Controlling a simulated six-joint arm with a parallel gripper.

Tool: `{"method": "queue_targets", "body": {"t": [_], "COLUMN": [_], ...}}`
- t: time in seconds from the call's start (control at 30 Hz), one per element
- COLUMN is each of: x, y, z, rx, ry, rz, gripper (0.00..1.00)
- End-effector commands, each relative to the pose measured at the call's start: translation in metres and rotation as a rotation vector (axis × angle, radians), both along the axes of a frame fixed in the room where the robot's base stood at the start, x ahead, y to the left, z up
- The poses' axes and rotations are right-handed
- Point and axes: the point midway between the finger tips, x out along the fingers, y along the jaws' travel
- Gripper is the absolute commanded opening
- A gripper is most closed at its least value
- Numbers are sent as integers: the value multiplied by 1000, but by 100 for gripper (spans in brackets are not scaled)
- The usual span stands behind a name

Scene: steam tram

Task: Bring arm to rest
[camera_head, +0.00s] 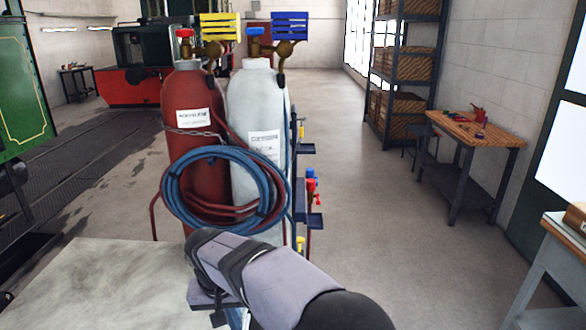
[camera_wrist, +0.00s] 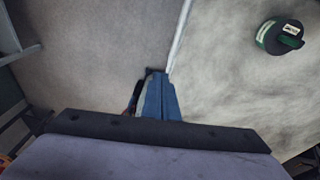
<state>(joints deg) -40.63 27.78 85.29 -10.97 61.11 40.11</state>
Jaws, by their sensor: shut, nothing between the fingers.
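My arm reaches in from the bottom of the head view, over the near right edge of a pale worktop (camera_head: 95,285). My gripper (camera_head: 218,315) hangs below the wrist, mostly cut off by the frame.
A red gas cylinder (camera_head: 190,105) and a white one (camera_head: 252,110), with coiled blue hose (camera_head: 172,190), stand just beyond my arm. A green can (camera_wrist: 268,38) stands on the worktop. A wooden-topped bench (camera_head: 470,128) is at right. The floor between is clear.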

Motion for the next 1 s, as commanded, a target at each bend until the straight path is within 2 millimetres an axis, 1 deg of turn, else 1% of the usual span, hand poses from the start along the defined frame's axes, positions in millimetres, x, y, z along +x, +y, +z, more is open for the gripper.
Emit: {"method": "queue_targets", "body": {"t": [0.03,0.07,0.1,0.13,0.17,0.2,0.27,0.3,0.37,0.4,0.5,0.6,0.73,0.83,1.0], "x": [0,-2,-6,-10,-15,-22,-36,-47,-65,-77,-109,-137,-163,-174,-179], "y": [-34,-51,-74,-90,-107,-128,-158,-176,-202,-217,-247,-267,-281,-286,-287], "z": [-1,-3,-6,-8,-11,-15,-20,-24,-31,-35,-46,-56,-65,-69,-71], "rx": [-2,-3,-3,-2,-1,1,6,10,17,22,36,47,59,63,65], "ry": [19,30,43,53,65,77,96,108,124,135,154,169,181,186,187], "rz": [-16,-19,-21,-24,-27,-31,-38,-44,-52,-58,-70,-79,-89,-90,-90], "gripper": [0,0,0,0,0,0,0,0,0,0,0,0,0,0,0]}}
